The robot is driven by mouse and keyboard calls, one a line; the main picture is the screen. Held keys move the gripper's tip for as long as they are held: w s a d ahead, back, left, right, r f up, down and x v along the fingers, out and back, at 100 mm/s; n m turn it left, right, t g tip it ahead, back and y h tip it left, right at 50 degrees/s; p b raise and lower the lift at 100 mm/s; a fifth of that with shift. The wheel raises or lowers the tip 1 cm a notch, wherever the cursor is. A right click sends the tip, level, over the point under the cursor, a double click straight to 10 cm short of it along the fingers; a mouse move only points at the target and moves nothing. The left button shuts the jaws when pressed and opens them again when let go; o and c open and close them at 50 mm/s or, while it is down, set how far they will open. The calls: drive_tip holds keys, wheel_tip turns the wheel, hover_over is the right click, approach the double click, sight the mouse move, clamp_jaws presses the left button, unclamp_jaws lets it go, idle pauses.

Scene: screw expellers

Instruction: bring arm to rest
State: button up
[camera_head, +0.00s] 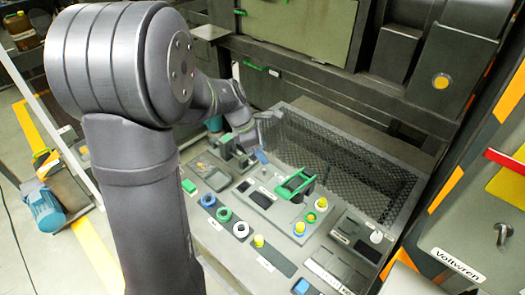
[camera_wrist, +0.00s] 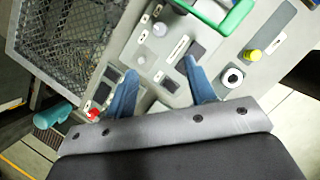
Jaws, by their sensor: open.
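My gripper (camera_head: 263,138) is over the back left part of a grey control panel (camera_head: 222,205) in the head view. In the wrist view my gripper (camera_wrist: 160,67) shows two blue fingers spread well apart, with nothing between them but the panel surface beyond. My grey arm fills the left of the head view and hides part of the floor and the panel's left side. A green handle (camera_head: 296,184) stands on the panel to the right of my gripper, apart from it; it also shows at the top of the wrist view (camera_wrist: 234,20).
A black mesh basket (camera_head: 340,165) lies behind the panel. Yellow, green and white knobs and several rings stand on the panel. A dark machine (camera_head: 440,75) rises at the back right, with a grey cabinet (camera_head: 470,225) at the right. A blue motor (camera_head: 45,210) is at the far left.

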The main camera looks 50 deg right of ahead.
sight(281, 181)
drive_tip(key=shift+f, duration=0.1)
drive_tip(key=x, duration=1.7)
drive_tip(key=shift+f, duration=0.2)
drive_tip(key=shift+s, duration=0.1)
drive_tip(key=m, duration=0.2)
drive_tip(key=m+g+y, duration=0.1)
drive_tip(key=m, duration=0.2)
drive_tip(key=shift+d+y, duration=0.1)
drive_tip(key=shift+y, duration=0.2)
drive_tip(key=m+y, duration=0.1)
drive_tip(key=m, duration=0.1)
drive_tip(key=m+g+y, duration=0.1)
drive_tip(key=m, duration=0.2)
drive_tip(key=shift+m, duration=0.3)
drive_tip(key=shift+w+r, duration=0.35)
drive_tip(key=shift+r, duration=0.1)
idle(0.8)
